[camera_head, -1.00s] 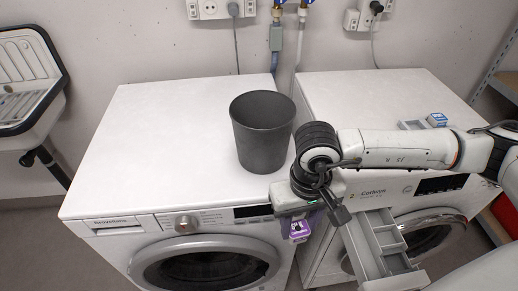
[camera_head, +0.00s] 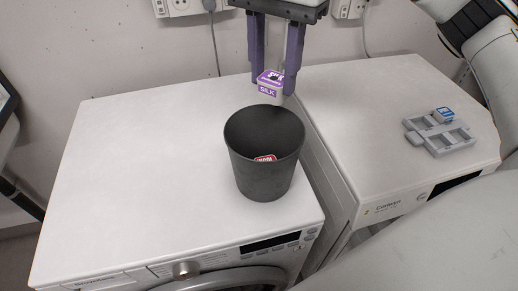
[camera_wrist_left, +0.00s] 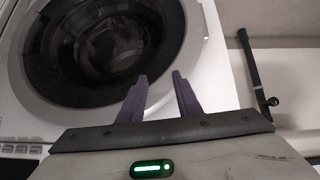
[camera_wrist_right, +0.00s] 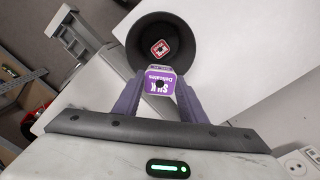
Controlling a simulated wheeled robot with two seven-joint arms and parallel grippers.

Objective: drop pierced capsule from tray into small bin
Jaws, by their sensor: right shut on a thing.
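My right gripper (camera_head: 273,88) is shut on a purple and white capsule (camera_head: 269,82) labelled SILK, with a dark spot on its face in the right wrist view (camera_wrist_right: 160,85). It holds the capsule above the rear rim of the dark grey bin (camera_head: 262,178). A red capsule (camera_head: 265,159) lies inside the bin; it also shows in the right wrist view (camera_wrist_right: 159,48). The grey tray (camera_head: 452,140) on the right washer holds a blue capsule (camera_head: 444,114). My left gripper (camera_wrist_left: 160,82) is open and empty in front of a round washer door.
The bin stands on the left washer's white top (camera_head: 130,150), near its right edge. A narrow gap separates it from the right washer (camera_head: 350,100). The left washer's top is otherwise clear. Wall sockets and hoses are behind.

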